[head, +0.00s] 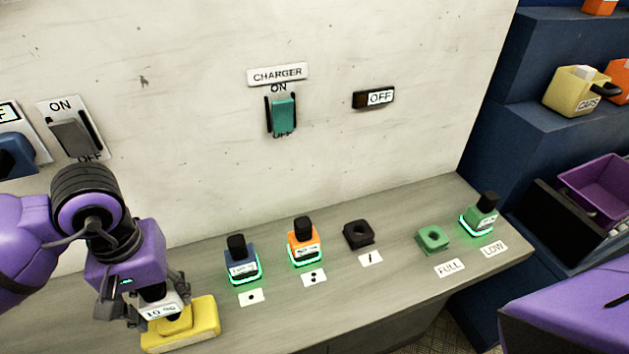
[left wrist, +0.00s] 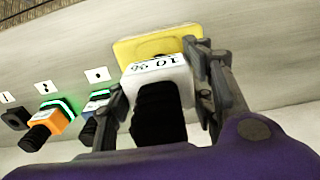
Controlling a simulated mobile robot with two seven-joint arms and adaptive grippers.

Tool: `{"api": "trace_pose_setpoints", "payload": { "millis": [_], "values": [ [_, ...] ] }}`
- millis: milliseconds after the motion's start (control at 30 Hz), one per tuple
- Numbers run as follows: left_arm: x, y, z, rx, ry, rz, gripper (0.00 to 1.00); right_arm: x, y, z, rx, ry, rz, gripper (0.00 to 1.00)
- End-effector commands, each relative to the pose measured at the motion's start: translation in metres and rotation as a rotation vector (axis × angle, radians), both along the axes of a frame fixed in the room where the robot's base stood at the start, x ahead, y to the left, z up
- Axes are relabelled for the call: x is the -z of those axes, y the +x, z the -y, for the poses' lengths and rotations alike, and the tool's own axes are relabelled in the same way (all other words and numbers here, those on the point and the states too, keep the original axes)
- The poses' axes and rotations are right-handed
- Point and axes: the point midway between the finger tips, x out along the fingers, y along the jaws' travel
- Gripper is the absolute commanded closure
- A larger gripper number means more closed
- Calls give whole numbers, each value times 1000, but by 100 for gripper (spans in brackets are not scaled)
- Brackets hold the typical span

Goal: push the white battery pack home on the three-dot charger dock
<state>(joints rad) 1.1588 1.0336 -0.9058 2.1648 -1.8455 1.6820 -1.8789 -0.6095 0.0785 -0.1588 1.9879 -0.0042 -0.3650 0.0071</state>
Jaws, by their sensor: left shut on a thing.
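The white battery pack (head: 160,306) carries a "10 %" label and has a black top. My left gripper (head: 158,300) is shut on it. The pack stands over a yellow base (head: 205,320) on the counter; I cannot tell whether it is seated there. In the left wrist view the pack (left wrist: 158,72) is between the fingers, with the yellow base (left wrist: 130,48) behind it. The three-dot charger dock seems to be the empty black dock (head: 358,235), right of the two-dot dock; its label (head: 370,258) is too small to read surely. My right gripper is not in view.
A blue pack (head: 242,265) and an orange pack (head: 304,245) stand on green-lit docks. An empty green dock (head: 432,239) is at FULL, a green pack (head: 482,213) at LOW. A teal CHARGER switch (head: 283,115) and an OFF sign (head: 380,97) are on the wall.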

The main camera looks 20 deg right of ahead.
Motion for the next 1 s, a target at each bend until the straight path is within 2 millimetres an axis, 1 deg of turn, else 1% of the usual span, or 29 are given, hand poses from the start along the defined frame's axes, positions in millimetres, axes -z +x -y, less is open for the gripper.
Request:
{"api": "trace_pose_setpoints", "payload": {
  "millis": [267,900,1000],
  "values": [
    [-2,0,0,0,0,1,98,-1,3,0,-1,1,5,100],
    [-39,1,0,0,0,4,98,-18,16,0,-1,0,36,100],
    [-41,0,0,0,0,2,98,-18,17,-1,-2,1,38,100]
  ]
}}
